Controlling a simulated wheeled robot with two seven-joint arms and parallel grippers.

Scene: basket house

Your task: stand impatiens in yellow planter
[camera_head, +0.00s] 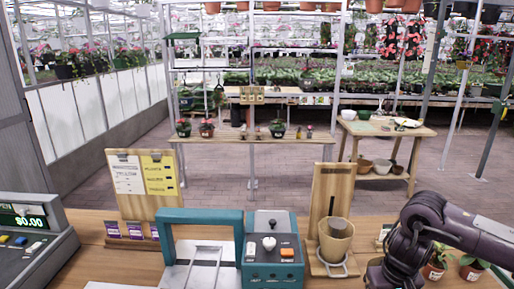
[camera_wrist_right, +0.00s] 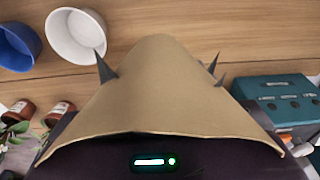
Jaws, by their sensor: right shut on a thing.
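My right gripper (camera_wrist_right: 160,72) is shut on a tan, cone-shaped sleeve-like thing (camera_wrist_right: 160,100). The dark fingertips stick out on both sides of it. Its wide end is close to the camera, and I cannot see what is inside. In the head view my right arm comes in from the right and its gripper end is mostly cut off below. Two small potted plants, one with red flowers (camera_head: 434,268) and one green (camera_head: 472,266), stand under my right arm; I cannot tell which is impatiens. No yellow planter is recognisable. My left gripper is not in view.
A tan pot-like holder (camera_head: 336,242) sits in a ring on a wooden stand (camera_head: 327,192). A teal device (camera_head: 273,250) is left of it. A blue pot (camera_wrist_right: 14,46) and a white pot (camera_wrist_right: 76,36) show in the wrist view. A register (camera_head: 32,238) is far left.

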